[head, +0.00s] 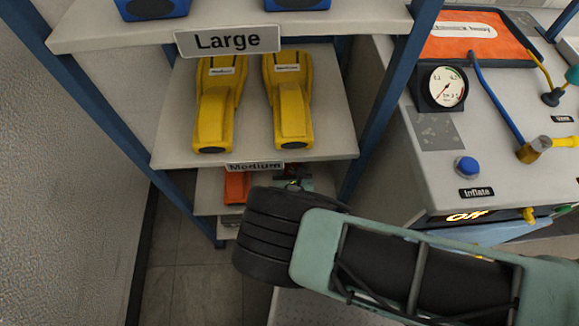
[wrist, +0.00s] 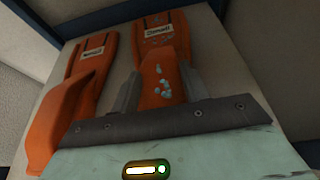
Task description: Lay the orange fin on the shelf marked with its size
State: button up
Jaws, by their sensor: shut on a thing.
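My gripper (wrist: 160,92) is shut on an orange fin (wrist: 160,42) with pale blue spots and a white label too blurred to read surely. The fin is over a light shelf board (wrist: 232,75), beside a second orange fin (wrist: 68,100); I cannot tell whether it touches the board. In the head view an orange fin (head: 237,187) shows on the low shelf (head: 208,205), under the shelf edge marked "Medium" (head: 255,167). My arm hides most of that low shelf, my gripper and any size sign there.
Two yellow fins (head: 218,105) lie on the middle shelf. Above them is the "Large" sign (head: 228,41), with blue fins (head: 152,8) on the top shelf. Blue posts (head: 385,110) frame the rack. A test bench (head: 440,175) with gauge and hoses stands right; a wall is left.

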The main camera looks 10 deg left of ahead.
jog(key=shift+f, duration=0.15)
jog(key=o, duration=1.3)
jog(key=shift+s+r, duration=0.2)
jog(key=shift+r, duration=0.05)
jog(key=p+v, duration=0.1)
jog(key=v, duration=1)
jog(key=shift+s+r, duration=0.15)
jog(key=shift+s, duration=0.1)
